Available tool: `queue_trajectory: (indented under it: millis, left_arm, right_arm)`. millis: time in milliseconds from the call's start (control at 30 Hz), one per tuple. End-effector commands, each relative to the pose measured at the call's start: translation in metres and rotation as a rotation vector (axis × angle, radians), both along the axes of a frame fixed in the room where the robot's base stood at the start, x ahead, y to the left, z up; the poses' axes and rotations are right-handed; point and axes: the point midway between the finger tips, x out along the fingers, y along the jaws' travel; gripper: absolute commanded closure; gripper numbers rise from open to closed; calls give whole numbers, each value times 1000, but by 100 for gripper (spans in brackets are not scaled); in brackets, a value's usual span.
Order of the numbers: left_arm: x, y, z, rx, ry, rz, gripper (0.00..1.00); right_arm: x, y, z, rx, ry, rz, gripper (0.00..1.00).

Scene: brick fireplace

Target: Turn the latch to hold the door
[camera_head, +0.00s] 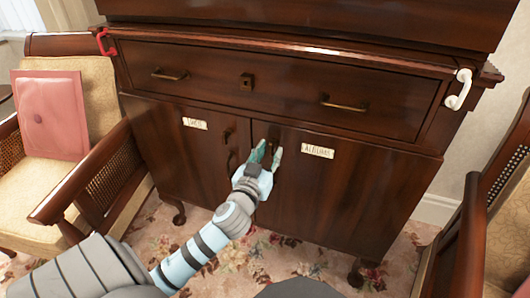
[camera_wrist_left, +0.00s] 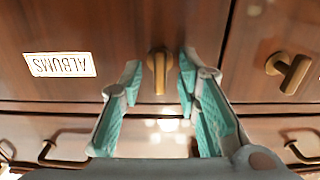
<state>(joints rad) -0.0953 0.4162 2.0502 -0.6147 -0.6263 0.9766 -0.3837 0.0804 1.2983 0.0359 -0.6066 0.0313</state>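The dark wooden cabinet has a left door (camera_head: 185,152) and a right door (camera_head: 340,190), both looking closed. The right door bears an ALBUMS label (camera_head: 318,151), upside down in the left wrist view (camera_wrist_left: 60,65). A brass latch (camera_wrist_left: 158,70) sits near the right door's upper inner edge, its bar pointing along the fingers. My left gripper (camera_head: 266,155) is at this latch. In the left wrist view its teal fingers (camera_wrist_left: 160,78) are open, one on each side of the latch, with visible gaps. A T-shaped brass piece (camera_wrist_left: 290,72) is on the left door. My right gripper is not in view.
A wide drawer (camera_head: 280,90) with brass handles is above the doors. A red hook (camera_head: 106,42) and a white hook (camera_head: 460,88) are at the cabinet's corners. Armchairs stand left (camera_head: 95,120) and right (camera_head: 480,230). Flowered carpet (camera_head: 265,260) is in front.

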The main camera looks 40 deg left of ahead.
Motion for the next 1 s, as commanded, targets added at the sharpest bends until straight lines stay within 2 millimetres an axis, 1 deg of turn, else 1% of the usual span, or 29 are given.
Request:
queue_trajectory:
  millis: [67,167,300,433,500,567,1000]
  left_arm:
    - [-13,-5,-1,0,2,-1,70]
    - [-37,-13,-2,-1,4,-2,70]
    - [-75,-26,-1,-2,3,-1,70]
    - [-99,-35,-1,-2,3,0,70]
    - [-106,-37,0,-1,2,0,70]
    - [-108,-38,0,0,1,0,70]
    - [-108,-38,0,0,1,0,70]
  right_arm:
    - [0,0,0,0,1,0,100]
    - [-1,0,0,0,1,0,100]
    - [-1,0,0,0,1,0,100]
    - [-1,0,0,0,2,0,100]
    - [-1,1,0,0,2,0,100]
    - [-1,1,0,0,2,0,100]
    - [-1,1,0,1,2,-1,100]
